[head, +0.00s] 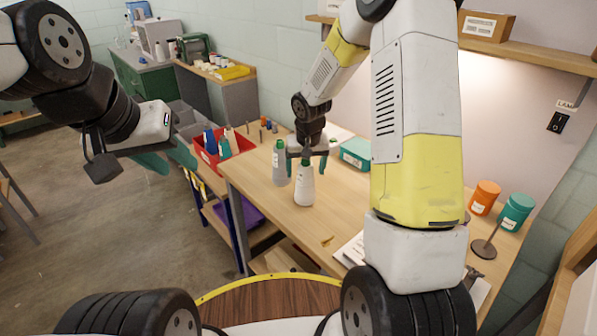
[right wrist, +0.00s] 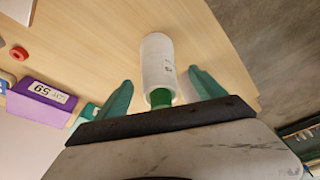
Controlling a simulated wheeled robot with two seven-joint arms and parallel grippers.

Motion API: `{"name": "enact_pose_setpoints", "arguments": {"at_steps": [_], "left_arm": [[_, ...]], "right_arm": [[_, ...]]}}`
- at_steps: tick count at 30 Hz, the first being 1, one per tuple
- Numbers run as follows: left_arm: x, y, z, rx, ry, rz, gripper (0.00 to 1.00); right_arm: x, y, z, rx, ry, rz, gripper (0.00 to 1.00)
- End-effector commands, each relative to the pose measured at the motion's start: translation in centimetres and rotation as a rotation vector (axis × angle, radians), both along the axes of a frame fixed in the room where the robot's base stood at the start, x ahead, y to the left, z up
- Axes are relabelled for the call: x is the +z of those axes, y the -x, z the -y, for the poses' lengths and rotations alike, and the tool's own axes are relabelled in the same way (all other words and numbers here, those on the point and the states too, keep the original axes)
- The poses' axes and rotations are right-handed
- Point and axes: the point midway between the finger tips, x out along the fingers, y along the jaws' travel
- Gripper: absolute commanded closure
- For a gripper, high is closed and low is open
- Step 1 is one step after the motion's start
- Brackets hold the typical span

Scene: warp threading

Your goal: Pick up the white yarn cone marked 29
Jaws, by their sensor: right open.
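A white yarn cone (head: 304,187) stands upright on the wooden table. In the right wrist view the white cone (right wrist: 158,62) lies between my fingers, with a green tip toward me and a small label too small to read. My right gripper (head: 306,164) is open around the upper part of this cone; in the right wrist view its teal fingers (right wrist: 162,92) stand on both sides with gaps. A grey cone (head: 280,163) stands just left of it. My left gripper (head: 167,160) hangs open and empty over the floor, left of the table.
A red bin (head: 237,150) with blue and teal cones is at the table's left edge. A teal box (head: 355,152) is behind right. Orange (head: 484,197) and teal (head: 516,211) spools stand at the right. A purple labelled box (right wrist: 40,100) shows in the wrist view.

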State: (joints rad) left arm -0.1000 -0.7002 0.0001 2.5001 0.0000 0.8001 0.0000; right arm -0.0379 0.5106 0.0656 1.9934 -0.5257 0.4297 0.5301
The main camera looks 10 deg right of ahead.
Motion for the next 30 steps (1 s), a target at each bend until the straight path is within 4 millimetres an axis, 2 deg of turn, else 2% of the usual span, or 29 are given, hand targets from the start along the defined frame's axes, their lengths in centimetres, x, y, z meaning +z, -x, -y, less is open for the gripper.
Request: {"name": "enact_pose_setpoints", "arguments": {"at_steps": [3,6,15,27,30], "left_arm": [[0.0,0.0,0.0,0.0,0.0,0.0,0.64],[0.0,0.0,0.0,0.0,0.0,0.0,0.64],[0.0,0.0,0.0,0.0,0.0,0.0,0.64],[0.0,0.0,0.0,0.0,0.0,0.0,0.64],[0.0,0.0,0.0,0.0,0.0,0.0,0.64]], "right_arm": [[-2.0,-0.3,0.1,0.001,0.0,-0.004,0.21],[-2.9,-0.6,0.1,0.0,0.001,-0.002,0.21],[-3.2,-0.7,0.1,0.0,0.0,0.0,0.23],[-3.2,-0.7,0.1,0.0,0.0,-0.001,1.0],[-3.1,-0.7,0.1,0.0,0.0,0.0,1.0]]}}
